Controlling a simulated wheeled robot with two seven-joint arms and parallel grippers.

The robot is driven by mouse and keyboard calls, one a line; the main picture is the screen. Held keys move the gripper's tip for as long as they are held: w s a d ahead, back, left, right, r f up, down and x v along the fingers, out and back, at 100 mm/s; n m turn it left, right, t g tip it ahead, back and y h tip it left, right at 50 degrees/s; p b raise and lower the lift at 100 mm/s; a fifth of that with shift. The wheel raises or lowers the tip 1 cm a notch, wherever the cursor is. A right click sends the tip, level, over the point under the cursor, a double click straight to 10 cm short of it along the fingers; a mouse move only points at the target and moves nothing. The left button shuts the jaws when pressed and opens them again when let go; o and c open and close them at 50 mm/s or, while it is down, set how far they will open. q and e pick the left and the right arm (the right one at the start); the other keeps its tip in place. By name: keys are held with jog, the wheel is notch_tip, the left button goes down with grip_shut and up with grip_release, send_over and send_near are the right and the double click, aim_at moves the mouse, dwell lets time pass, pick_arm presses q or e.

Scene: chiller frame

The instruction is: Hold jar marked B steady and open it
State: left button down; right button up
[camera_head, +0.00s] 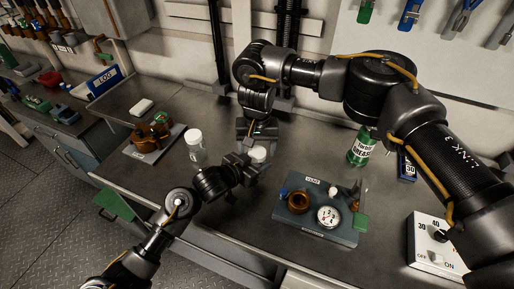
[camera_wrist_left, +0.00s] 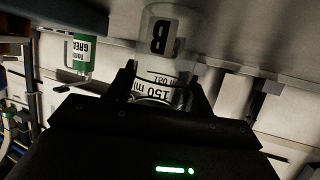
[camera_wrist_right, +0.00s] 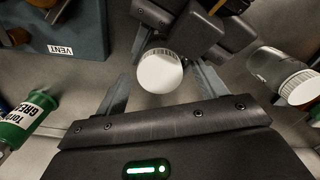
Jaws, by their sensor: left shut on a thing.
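The clear jar marked B (camera_wrist_left: 165,45) stands between the fingers of my left gripper (camera_wrist_left: 160,85), which is shut on its body. Its black B and 150 ml print show upside down in the left wrist view. Its white lid (camera_wrist_right: 160,72) faces my right wrist camera. In the head view the lid (camera_head: 258,153) shows just right of my left gripper (camera_head: 243,167). My right gripper (camera_wrist_right: 163,85) is open above the jar, a finger on each side of the lid with gaps. In the head view its fingertips are hard to make out.
Another white-lidded jar (camera_head: 196,147) stands to the left. A blue-grey VENT board (camera_head: 330,225) with a gauge lies to the right, near a green grease bottle (camera_head: 362,147). A switch box (camera_head: 435,243) is at far right. A tray with brown parts (camera_head: 150,138) lies left.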

pick_arm(q)
jog(key=shift+f, duration=0.15)
pick_arm(e)
jog(key=shift+r, duration=2.25)
pick_arm(q)
jog(key=c, duration=0.5)
grip_release()
jog(key=v, duration=1)
jog(key=shift+s+a+r, duration=0.2)
jog(key=shift+a+r, duration=0.05)
pick_arm(e)
jog(key=shift+f, duration=0.1)
